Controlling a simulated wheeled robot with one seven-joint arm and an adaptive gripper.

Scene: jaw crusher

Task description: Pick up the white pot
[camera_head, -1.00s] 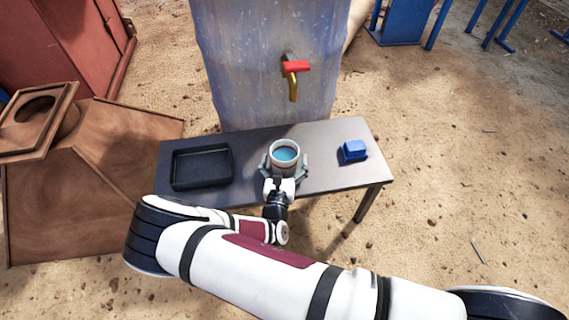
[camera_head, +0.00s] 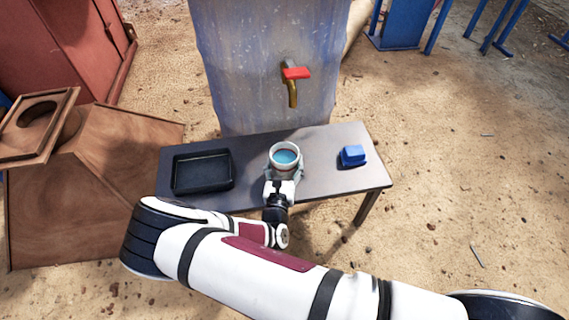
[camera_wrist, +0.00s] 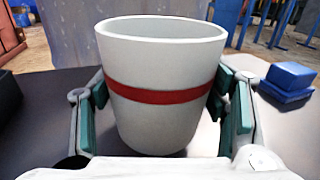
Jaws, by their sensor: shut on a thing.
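The white pot (camera_head: 284,157) is a white cup-like vessel with blue inside, at the middle of the grey table in the head view. In the wrist view the white pot (camera_wrist: 160,120) is upright, with a red band around it. My gripper (camera_head: 284,174) comes from the table's front edge and is shut on the pot. In the wrist view its green-padded fingers (camera_wrist: 165,112) sit on the left and right sides of the pot. The pot's base is partly hidden, and I cannot tell whether it touches the table.
A black tray (camera_head: 202,188) lies on the table (camera_head: 320,144) to the left. A blue block-like object (camera_head: 352,155) sits to the right. A large blue-grey barrel (camera_head: 235,70) with a red-handled brass tap (camera_head: 293,86) stands behind the table.

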